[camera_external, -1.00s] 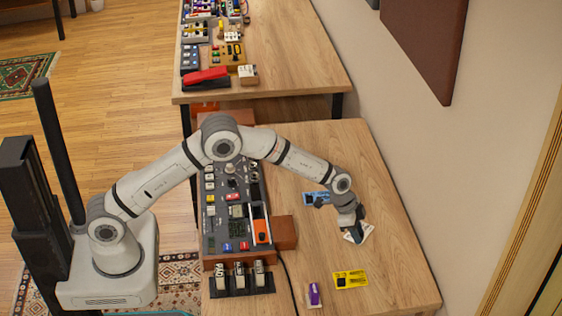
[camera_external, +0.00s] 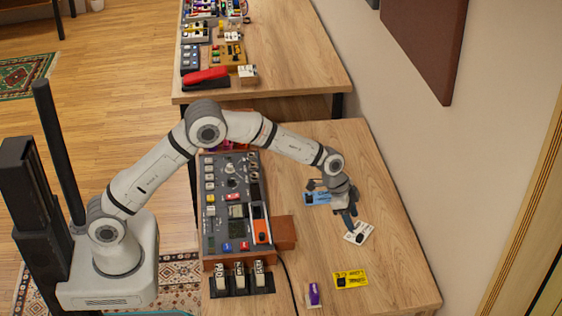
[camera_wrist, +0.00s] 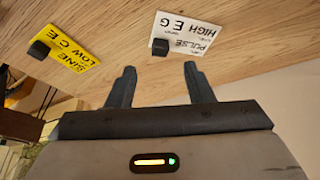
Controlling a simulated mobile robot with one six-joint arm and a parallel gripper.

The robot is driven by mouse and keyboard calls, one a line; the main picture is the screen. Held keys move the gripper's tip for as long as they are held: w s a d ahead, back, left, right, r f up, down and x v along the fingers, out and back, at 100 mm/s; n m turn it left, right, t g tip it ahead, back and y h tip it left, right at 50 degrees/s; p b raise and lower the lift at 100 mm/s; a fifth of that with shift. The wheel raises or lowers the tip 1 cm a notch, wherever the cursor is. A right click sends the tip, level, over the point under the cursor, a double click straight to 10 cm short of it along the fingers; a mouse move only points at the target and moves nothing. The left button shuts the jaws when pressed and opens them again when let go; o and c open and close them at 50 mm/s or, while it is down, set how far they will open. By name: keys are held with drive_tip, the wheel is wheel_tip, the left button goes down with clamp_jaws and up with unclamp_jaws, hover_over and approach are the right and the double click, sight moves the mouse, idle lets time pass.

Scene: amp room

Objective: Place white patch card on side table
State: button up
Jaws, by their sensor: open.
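The white patch card (camera_external: 358,233) lies flat on the wooden side table (camera_external: 400,270), toward its right side. In the wrist view the white card (camera_wrist: 187,34) shows dark lettering and a black block at its lower left corner. My gripper (camera_external: 350,222) is just above and to the left of the card in the external view. In the wrist view my gripper (camera_wrist: 160,78) has its two fingers spread with nothing between them. The card is beyond the fingertips, apart from them.
A yellow card (camera_external: 350,279), a purple-and-white item (camera_external: 314,294) and a blue card (camera_external: 317,198) lie on the same table. A grey mixer console (camera_external: 232,205) and a brown block (camera_external: 284,233) stand to the left. The wall is close on the right.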

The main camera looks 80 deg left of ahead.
drive_tip(key=s+d+r+n, duration=0.1)
drive_tip(key=s+d+r, duration=0.1)
drive_tip(key=s+r, duration=0.75)
drive_tip(key=s+d+r+n, duration=0.1)
drive_tip(key=s+d+r, duration=0.1)
drive_tip(key=s+r, duration=0.8)
drive_tip(key=s+f+n+y, duration=0.1)
drive_tip(key=s+f, duration=0.1)
drive_tip(key=s, duration=1.1)
drive_tip(key=s+f+n+g, duration=0.1)
drive_tip(key=s+f, duration=0.1)
drive_tip(key=s, duration=1)
drive_tip(key=shift+s+d+f+n+g+y, duration=0.15)
drive_tip(key=shift+s+f+n+g+y, duration=0.15)
drive_tip(key=shift+s+y, duration=0.1)
drive_tip(key=p+v, duration=0.3)
drive_tip(key=shift+w+r, duration=0.2)
drive_tip(key=shift+r, duration=0.2)
